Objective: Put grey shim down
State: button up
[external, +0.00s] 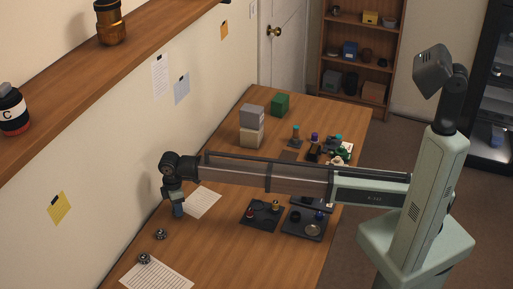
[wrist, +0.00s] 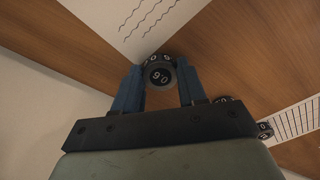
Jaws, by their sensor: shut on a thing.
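My gripper (external: 178,210) points down over the wall side of the wooden table, beside a sheet of paper. In the wrist view its blue fingers (wrist: 159,76) are shut on a small dark grey round piece with white figures, which I take to be the grey shim (wrist: 160,77). In the external view the held piece cannot be made out at the fingertips, and its height over the table is hard to tell. Two similar small round pieces lie on the table, a nearer one (external: 144,258) and another (external: 160,233) closer to my gripper.
A sheet with wavy lines (wrist: 145,18) lies by the gripper; a lined sheet (external: 155,274) lies at the near end. Two dark trays (external: 262,224) (external: 303,232) with small parts stand to the right. Blocks (external: 252,113) stand farther back.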

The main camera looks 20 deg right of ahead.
jog(key=shift+f, duration=0.25)
jog(key=o, duration=1)
jog(key=shift+o, duration=0.2)
notch_tip(320, 180, up, 12)
jog(key=shift+r, duration=0.2)
dwell(0.3)
